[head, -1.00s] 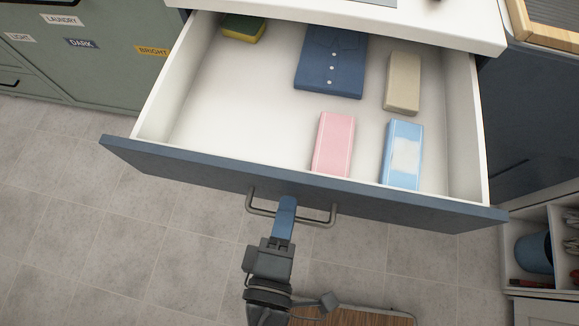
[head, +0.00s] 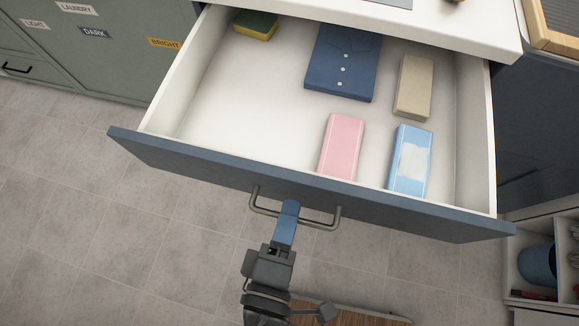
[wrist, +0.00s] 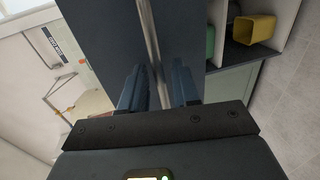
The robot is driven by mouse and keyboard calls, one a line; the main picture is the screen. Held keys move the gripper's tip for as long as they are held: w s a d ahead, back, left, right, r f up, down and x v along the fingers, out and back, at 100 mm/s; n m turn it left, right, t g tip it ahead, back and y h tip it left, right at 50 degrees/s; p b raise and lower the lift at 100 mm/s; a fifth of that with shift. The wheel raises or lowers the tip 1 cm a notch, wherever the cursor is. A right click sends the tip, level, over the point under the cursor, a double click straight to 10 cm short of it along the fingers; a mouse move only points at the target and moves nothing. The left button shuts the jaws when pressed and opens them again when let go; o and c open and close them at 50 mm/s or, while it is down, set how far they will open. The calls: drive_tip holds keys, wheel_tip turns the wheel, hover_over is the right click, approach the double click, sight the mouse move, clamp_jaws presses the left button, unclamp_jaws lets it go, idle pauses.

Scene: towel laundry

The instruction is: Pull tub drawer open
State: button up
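The tub drawer (head: 205,107) has a white inside and a dark blue front (head: 400,216), and stands wide open below a white counter. A grey bar handle (head: 323,226) is on its front. In the head view my gripper (head: 289,212) is at the handle, its blue fingers over the middle of the bar. The exact contact is partly hidden.
A green cabinet (head: 130,60) stands left, a white shelf (head: 512,270) right. Tiled floor (head: 90,230) lies clear at left.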

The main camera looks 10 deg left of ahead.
drive_tip(key=v, duration=0.7)
idle(0.4)
